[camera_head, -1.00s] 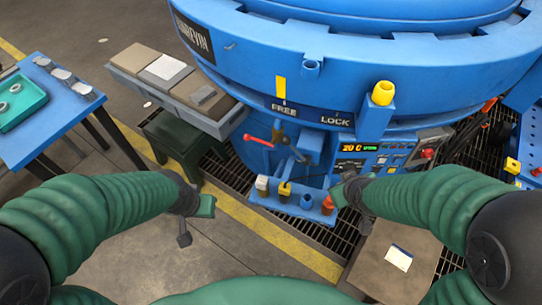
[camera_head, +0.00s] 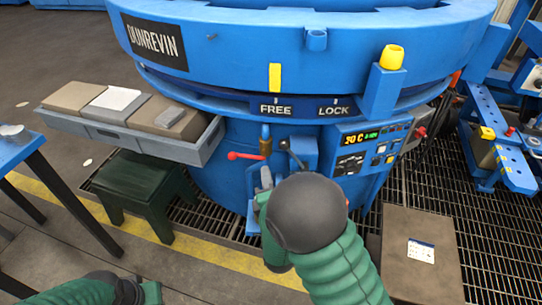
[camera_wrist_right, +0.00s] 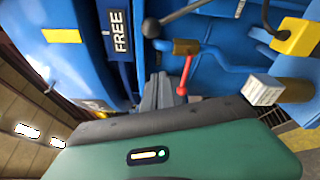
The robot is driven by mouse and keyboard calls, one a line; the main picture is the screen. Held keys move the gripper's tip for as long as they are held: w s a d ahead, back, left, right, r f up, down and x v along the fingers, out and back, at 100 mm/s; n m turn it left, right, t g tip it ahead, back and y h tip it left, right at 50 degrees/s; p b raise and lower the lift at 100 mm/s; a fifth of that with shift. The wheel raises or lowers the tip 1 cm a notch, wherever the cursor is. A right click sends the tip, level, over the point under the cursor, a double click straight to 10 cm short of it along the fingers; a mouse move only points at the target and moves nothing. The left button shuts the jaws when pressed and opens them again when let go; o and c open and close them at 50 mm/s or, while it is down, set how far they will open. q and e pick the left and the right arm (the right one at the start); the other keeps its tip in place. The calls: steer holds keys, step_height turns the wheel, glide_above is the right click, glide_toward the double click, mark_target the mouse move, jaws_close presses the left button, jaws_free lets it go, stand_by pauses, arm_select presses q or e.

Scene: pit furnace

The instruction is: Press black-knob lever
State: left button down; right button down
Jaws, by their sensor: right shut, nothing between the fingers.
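The black-knob lever (camera_head: 284,145) sits on the furnace front under the FREE and LOCK labels, beside a red-handled lever (camera_head: 246,156) with a brass-coloured block. In the right wrist view the black knob (camera_wrist_right: 151,27) is at upper middle, with the red lever (camera_wrist_right: 184,76) below and right of it. My right gripper (camera_head: 265,178) is shut and empty, just below the levers and apart from the black knob. Its grey fingers (camera_wrist_right: 161,85) show in the right wrist view. My left gripper (camera_head: 130,292) is at the bottom left edge, partly cut off; its fingers cannot be made out.
The control panel (camera_head: 371,145) is right of the levers. A grey tray rack (camera_head: 205,150) juts out left, above a green stool (camera_head: 142,195). A brown box (camera_head: 420,275) stands at lower right. In the right wrist view a white block (camera_wrist_right: 263,90) and yellow block (camera_wrist_right: 296,37) are close by.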

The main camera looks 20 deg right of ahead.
steer(key=w+d+b, duration=0.4)
steer(key=w+d, duration=0.1)
steer(key=w, duration=0.3)
steer(key=shift+r, duration=0.35)
